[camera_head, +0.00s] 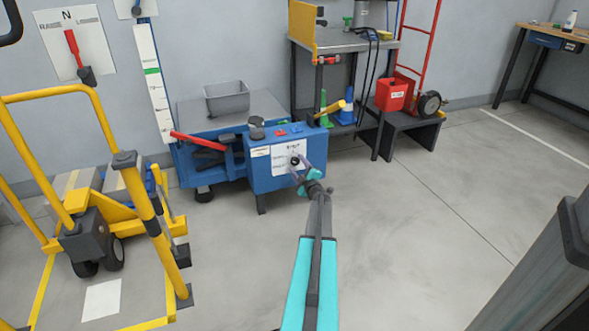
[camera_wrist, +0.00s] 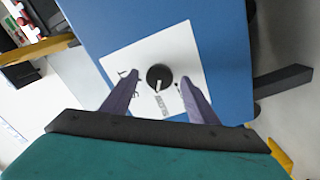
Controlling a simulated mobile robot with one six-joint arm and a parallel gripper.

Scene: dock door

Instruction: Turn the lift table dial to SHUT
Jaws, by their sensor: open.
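The lift table dial (camera_wrist: 160,77) is a round black knob with a pale pointer mark, on a white label plate (camera_wrist: 195,50). In the head view the dial (camera_head: 295,161) sits on the front of the blue control box (camera_head: 258,180) of the lift table. The lettering around it is too small to read, so I cannot tell its setting. My gripper (camera_wrist: 160,92) is open, with one finger on each side of the dial. In the head view my gripper (camera_head: 300,174) is right at the plate. I cannot tell whether the fingers touch the knob.
A red lever (camera_head: 198,141) lies left of the control box. A grey bin (camera_head: 226,98) stands on the lift table. A yellow pallet truck frame (camera_head: 150,215) stands at the left.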

